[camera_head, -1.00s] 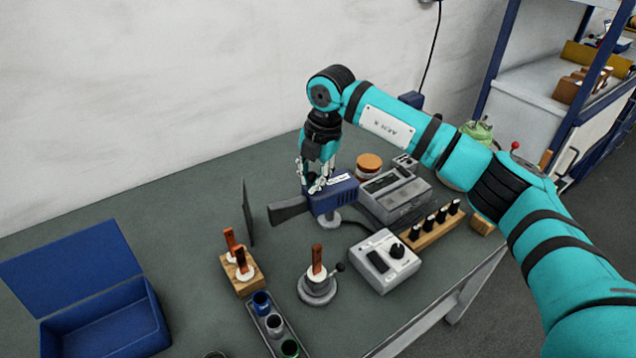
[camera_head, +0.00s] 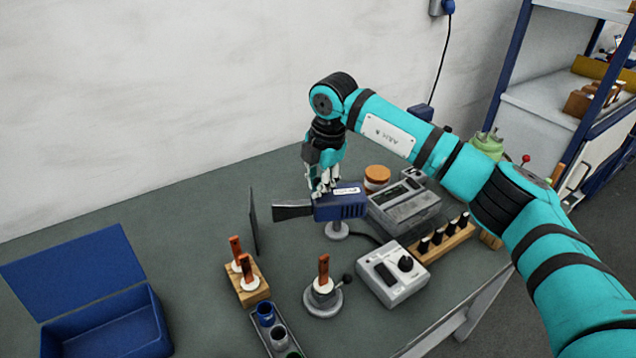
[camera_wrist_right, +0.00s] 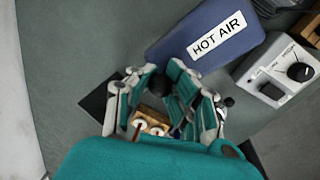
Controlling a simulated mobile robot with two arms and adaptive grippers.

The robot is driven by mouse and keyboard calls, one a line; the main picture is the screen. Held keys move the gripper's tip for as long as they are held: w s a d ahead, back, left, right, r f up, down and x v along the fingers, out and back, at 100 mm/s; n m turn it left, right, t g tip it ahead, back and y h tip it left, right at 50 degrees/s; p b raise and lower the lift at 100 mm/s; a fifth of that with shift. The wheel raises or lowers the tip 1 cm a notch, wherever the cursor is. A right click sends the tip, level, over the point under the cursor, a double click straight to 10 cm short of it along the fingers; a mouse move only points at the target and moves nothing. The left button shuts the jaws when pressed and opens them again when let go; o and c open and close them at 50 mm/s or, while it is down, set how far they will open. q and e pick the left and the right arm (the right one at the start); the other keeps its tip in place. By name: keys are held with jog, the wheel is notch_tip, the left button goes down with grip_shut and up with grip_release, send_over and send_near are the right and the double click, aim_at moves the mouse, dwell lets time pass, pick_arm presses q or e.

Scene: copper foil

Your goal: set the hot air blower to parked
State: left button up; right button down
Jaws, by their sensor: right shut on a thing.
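The hot air blower (camera_head: 350,207) has a blue body and a dark flat nozzle. It sits on a round grey stand (camera_head: 337,232) on the bench, with its nozzle pointing left towards a dark upright plate (camera_head: 253,222). My right gripper (camera_head: 323,188) comes down on the blower from above and is shut on it near the nozzle end of the body. In the right wrist view the blue body (camera_wrist_right: 175,45) with its HOT AIR label lies past the fingers (camera_wrist_right: 168,103); the exact contact is hidden. My left gripper is not in view.
A grey control box with a knob (camera_head: 393,275) and a grey unit (camera_head: 404,205) stand to the right. A round holder (camera_head: 323,301) with a copper-coloured piece stands in front. A wooden block (camera_head: 247,290) and an open blue box (camera_head: 105,328) are at left.

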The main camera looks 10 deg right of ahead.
aim_at(326, 199)
jog(key=shift+w+r, duration=0.2)
jog(key=shift+r, duration=0.2)
jog(key=c, duration=1.4)
grip_release()
jog(key=shift+o, duration=1.1)
jog(key=shift+s, duration=0.1)
jog(key=shift+o, duration=0.2)
jog(key=shift+f, duration=0.15)
notch_tip(326, 199, up, 12)
jog(key=s+d, duration=0.1)
jog(key=s, duration=0.1)
jog(key=shift+d+f, duration=0.15)
